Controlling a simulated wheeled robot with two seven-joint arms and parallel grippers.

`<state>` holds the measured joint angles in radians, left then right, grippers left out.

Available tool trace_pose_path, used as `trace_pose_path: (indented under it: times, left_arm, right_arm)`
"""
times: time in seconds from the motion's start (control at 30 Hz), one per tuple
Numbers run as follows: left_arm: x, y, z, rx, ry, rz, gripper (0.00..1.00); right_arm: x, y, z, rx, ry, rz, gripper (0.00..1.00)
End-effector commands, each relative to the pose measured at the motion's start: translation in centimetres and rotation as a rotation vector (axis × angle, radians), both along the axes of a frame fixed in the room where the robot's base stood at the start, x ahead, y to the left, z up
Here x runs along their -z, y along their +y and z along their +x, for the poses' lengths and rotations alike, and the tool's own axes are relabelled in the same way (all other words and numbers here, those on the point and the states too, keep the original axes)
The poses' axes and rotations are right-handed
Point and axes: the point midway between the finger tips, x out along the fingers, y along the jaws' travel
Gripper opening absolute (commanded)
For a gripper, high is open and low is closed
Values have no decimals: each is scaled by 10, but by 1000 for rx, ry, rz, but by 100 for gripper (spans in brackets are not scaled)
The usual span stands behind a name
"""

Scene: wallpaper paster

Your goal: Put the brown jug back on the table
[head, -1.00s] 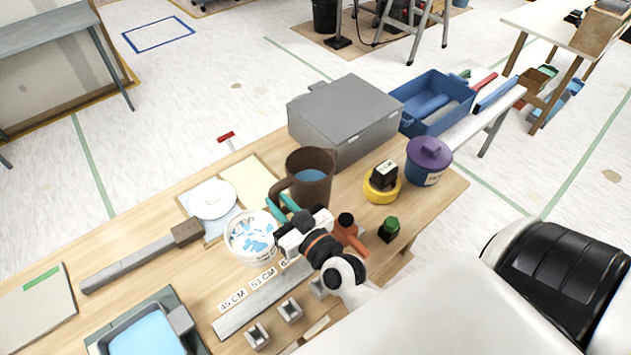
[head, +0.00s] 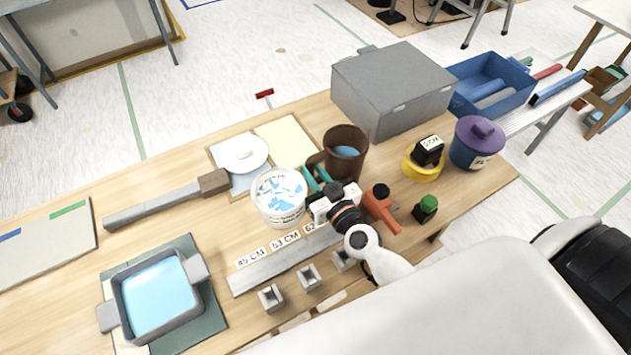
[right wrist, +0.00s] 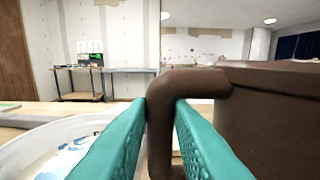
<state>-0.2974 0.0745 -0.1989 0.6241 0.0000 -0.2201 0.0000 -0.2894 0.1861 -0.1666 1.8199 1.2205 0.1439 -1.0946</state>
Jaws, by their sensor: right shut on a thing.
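The brown jug (head: 346,160) stands upright near the middle of the table (head: 160,232), with blue liquid inside. My right gripper (head: 318,178) reaches it from the front and is shut on its handle. In the right wrist view the two teal fingers (right wrist: 160,120) close on either side of the brown handle, and the jug's body (right wrist: 275,115) fills the right. The jug's base is partly hidden by my gripper, so I cannot tell whether it touches the table. My left gripper is not in view.
A white tub (head: 281,207) is close to the jug's left. A grey metal box (head: 392,95) stands behind it. A yellow pot (head: 424,168), a purple-lidded pot (head: 477,145) and an orange object (head: 380,208) are to its right.

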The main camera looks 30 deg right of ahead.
Motion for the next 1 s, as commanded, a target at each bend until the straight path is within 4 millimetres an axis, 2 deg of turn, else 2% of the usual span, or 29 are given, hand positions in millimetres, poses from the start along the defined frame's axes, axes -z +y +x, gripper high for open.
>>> trace_pose_path:
  times: [0.03,0.1,0.5,0.53,0.67,1.0]
  left_arm:
    - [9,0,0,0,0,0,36]
    - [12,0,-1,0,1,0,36]
    - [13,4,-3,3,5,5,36]
    - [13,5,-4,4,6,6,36]
    - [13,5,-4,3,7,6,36]
    - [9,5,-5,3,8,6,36]
  right_arm:
    - [10,0,1,-2,-5,-6,0]
    - [13,-1,1,0,-6,-5,0]
    - [17,0,1,1,-5,-4,0]
    - [19,0,0,0,-1,-1,21]
    - [18,0,0,0,-1,-1,41]
    - [12,0,0,0,-2,0,41]
